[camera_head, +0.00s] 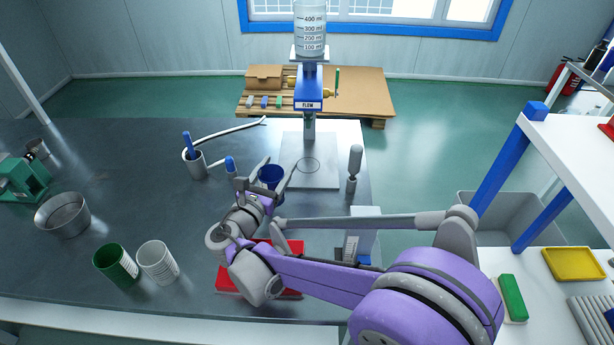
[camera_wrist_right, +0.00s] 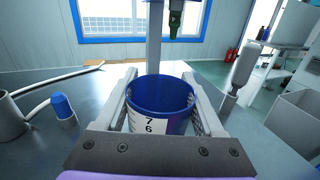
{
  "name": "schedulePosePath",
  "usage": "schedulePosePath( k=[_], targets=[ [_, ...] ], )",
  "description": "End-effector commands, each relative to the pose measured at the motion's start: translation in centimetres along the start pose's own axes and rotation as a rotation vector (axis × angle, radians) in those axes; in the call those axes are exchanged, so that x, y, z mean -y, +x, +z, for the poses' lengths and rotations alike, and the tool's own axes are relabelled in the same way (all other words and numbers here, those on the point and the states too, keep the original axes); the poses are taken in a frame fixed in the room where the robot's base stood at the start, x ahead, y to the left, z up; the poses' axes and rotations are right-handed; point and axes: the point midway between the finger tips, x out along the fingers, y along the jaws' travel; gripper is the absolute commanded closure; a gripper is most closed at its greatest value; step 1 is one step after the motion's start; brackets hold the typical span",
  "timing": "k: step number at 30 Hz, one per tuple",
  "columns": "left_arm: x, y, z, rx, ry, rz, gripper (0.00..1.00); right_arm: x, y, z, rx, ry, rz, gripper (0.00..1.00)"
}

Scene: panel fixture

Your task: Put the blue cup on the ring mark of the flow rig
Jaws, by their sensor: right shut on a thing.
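The blue cup (camera_head: 271,176) is between the fingers of my right gripper (camera_head: 272,178). In the right wrist view the blue cup (camera_wrist_right: 160,104) is upright, with a white label reading 7 and 6, and the gripper (camera_wrist_right: 160,112) is shut on it. The flow rig (camera_head: 309,92) stands behind, with a graduated cylinder above and a grey base plate (camera_head: 322,178). The ring mark (camera_head: 309,165) on that plate is bare, just right of and beyond the cup. I cannot tell whether the cup touches the table. My left gripper is not in view.
A grey-handled tool (camera_head: 354,168) stands right of the plate. A holder (camera_head: 195,163) and a blue-topped item (camera_head: 231,165) stand left of the cup. A green cup (camera_head: 116,263), a white cup (camera_head: 158,262) and a metal bowl (camera_head: 63,215) stand at the left. A red tray (camera_head: 230,280) lies under my right arm.

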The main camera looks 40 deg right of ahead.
Motion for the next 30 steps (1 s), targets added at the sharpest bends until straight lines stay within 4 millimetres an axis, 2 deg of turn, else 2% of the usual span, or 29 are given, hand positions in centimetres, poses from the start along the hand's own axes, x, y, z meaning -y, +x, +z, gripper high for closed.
schedulePosePath(
  k=[1,5,15,21,30],
  targets=[
    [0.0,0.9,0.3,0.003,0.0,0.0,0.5,0.6,0.2,-0.2,-0.002,-0.005,-0.036,0.82],
    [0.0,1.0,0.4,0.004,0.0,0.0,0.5,1.6,1.8,0.3,-0.004,-0.009,-0.079,0.82],
    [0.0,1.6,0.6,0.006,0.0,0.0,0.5,2.3,10.8,0.4,-0.003,-0.009,-0.08,0.82],
    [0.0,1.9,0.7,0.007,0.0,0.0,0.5,2.5,15.1,0.4,-0.003,-0.009,-0.076,0.82],
    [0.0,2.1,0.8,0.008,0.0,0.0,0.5,2.6,17.6,0.4,-0.003,-0.008,-0.074,0.82]
  ],
)
